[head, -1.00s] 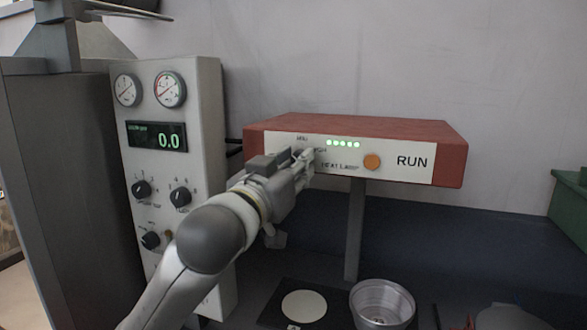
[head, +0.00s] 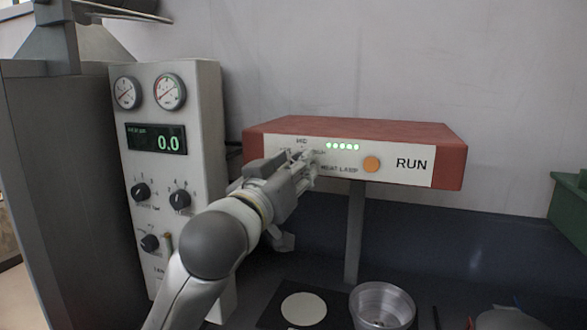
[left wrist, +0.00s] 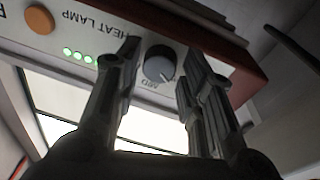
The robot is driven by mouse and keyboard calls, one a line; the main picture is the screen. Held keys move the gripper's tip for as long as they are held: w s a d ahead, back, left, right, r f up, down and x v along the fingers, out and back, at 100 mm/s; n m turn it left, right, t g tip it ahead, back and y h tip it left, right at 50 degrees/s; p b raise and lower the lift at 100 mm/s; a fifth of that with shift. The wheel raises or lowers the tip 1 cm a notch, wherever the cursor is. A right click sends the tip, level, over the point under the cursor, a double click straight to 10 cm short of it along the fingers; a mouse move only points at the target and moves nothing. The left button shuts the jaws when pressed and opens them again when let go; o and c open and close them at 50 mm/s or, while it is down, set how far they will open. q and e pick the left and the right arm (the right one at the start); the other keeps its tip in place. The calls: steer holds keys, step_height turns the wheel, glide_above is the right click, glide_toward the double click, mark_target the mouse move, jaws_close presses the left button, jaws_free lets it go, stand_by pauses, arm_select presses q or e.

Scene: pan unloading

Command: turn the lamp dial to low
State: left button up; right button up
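The heat lamp (head: 447,163) is a red box with a white front panel on a grey post. Its round grey dial (left wrist: 158,65) shows in the left wrist view, with a MID label beside it. My left gripper (head: 308,168) is at the left part of the panel and hides the dial in the head view. In the left wrist view its two fingers (left wrist: 164,60) are apart, on either side of the dial, with a gap visible at each side. The dial's exact setting is hard to read. My right gripper is not in view.
Several green lights (head: 342,147) are lit on the panel, beside an orange button (head: 372,164) and RUN. A grey control panel (head: 207,120) with gauges and knobs stands left. Below are a clear round dish (head: 383,300) and a pale disc (head: 304,308) on a dark mat.

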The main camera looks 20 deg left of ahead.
arm_select(q)
steer(key=shift+o, duration=0.8)
steer(key=shift+s, duration=0.15)
steer(key=s, duration=0.7)
steer(key=shift+a+f, duration=0.35)
steer(key=shift+f, duration=0.1)
